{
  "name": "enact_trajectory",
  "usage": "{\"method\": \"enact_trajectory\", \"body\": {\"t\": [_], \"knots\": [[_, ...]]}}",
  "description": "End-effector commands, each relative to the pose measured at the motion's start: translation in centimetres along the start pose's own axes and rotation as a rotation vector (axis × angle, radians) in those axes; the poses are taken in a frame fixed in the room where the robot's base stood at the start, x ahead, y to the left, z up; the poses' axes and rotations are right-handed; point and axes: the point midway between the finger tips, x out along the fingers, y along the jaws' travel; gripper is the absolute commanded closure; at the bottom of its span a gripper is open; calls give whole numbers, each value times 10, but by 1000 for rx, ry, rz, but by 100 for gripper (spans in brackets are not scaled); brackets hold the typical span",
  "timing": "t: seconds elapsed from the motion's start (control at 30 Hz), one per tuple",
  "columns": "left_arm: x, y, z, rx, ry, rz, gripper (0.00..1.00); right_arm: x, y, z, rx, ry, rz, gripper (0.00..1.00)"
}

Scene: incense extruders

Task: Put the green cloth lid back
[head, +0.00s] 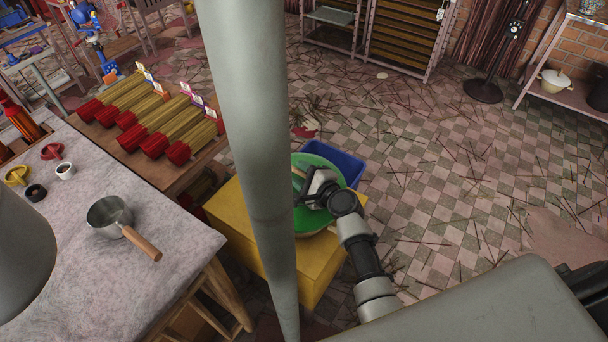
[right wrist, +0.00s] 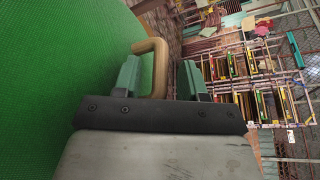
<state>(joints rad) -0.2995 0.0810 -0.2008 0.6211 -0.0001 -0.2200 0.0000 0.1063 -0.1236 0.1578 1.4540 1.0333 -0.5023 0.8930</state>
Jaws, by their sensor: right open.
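The green cloth lid (head: 335,172) is a round green disc over the yellow stand, partly hidden by my column and right arm. A pale rim shows under its near edge; I cannot tell how the lid sits on what is below. In the right wrist view the green cloth (right wrist: 60,70) fills the left side, with a wooden loop handle (right wrist: 161,62) standing out from it. My right gripper (head: 312,192) is at the handle, and in the right wrist view its fingers (right wrist: 158,78) are open, one on each side of the handle. My left gripper is not in view.
The yellow stand (head: 245,225) has a blue bin (head: 350,163) behind it. At left, a stone-topped table (head: 160,225) holds a saucepan (head: 106,212). Red-ended incense bundles (head: 135,138) lie on a wooden table. Loose sticks litter the checkered floor at right.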

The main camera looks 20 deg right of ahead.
Motion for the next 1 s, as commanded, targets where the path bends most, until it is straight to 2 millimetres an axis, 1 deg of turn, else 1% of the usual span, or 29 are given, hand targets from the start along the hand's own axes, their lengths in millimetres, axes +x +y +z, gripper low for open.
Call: {"method": "enact_trajectory", "body": {"t": [0.1,0.17,0.27,0.5,0.6,0.7,0.83,1.0], "knots": [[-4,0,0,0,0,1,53,-2,-3,2,0,0,0,58],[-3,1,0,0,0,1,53,-9,-2,1,0,1,0,58],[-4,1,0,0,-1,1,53,-27,-2,1,0,2,0,58],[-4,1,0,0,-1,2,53,-79,-1,0,-2,2,1,58],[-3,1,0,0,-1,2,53,-97,-2,0,-2,2,0,58],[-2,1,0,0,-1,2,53,-110,-2,0,-1,2,0,58],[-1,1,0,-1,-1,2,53,-119,-2,1,0,0,0,58],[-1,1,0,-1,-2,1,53,-121,-2,2,0,0,0,58]]}}
